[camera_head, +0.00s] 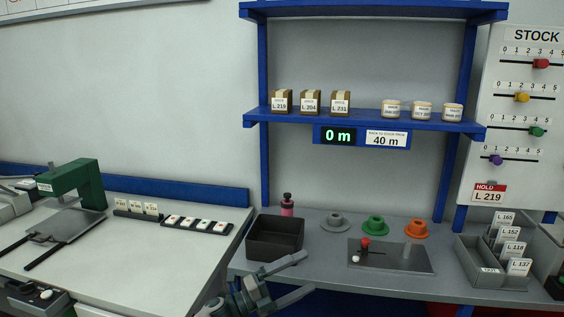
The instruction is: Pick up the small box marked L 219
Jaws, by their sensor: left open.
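The small box marked L 219 (282,101) stands upright on the blue shelf, leftmost in a row of three brown boxes. To its right stand the L 204 box (311,102) and the L 231 box (340,103). My left gripper (302,275) is open and empty, low at the front edge of the grey bench, well below the shelf and apart from the boxes. My right gripper does not show.
The blue shelf (365,117) also holds three white jars (422,110). A HOLD L 219 sign (488,193) hangs right.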

